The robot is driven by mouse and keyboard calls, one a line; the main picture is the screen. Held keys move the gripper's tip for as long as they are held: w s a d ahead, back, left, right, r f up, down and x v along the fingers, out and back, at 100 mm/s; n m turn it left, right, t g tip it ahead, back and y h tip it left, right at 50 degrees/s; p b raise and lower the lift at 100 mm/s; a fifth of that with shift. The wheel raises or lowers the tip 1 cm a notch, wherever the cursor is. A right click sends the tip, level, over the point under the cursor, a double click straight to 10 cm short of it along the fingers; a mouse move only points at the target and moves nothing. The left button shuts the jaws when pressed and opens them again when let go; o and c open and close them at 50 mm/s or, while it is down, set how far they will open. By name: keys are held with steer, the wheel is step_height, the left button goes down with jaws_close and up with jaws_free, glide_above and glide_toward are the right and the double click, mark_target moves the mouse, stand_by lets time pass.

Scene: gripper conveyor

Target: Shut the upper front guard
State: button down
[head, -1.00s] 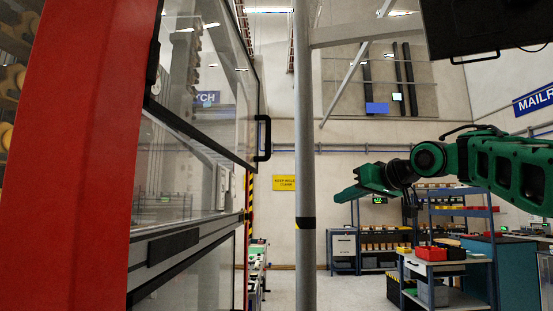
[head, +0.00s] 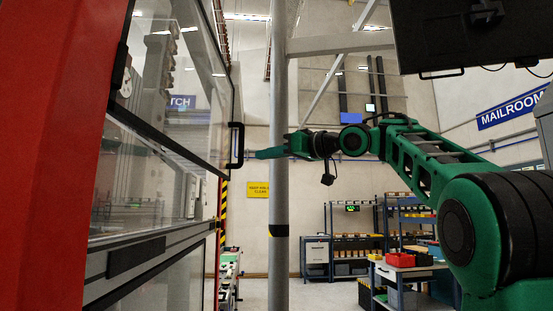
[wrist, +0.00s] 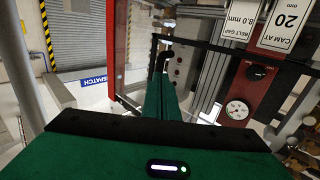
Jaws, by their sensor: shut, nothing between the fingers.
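The upper front guard (head: 185,95) is a clear panel in a dark frame on the red machine at the left of the head view. It stands open, its lower edge slanting out away from the grey rail. Its black bar handle (head: 237,146) is on the outer end, and a black loop that looks like it shows in the wrist view (wrist: 163,58). My green gripper (head: 258,153) is shut and empty, its tips close beside the handle. I cannot tell whether they touch it.
A grey post (head: 278,190) stands just right of the handle, close to my gripper in the picture. A dark screen (head: 470,35) hangs at upper right. The wrist view shows a round gauge (wrist: 237,110). Shelves and a bench with red bins (head: 400,259) stand farther back.

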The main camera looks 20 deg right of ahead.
mark_target(242, 158)
steer(key=shift+x, duration=2.8)
steer(key=shift+a, duration=0.1)
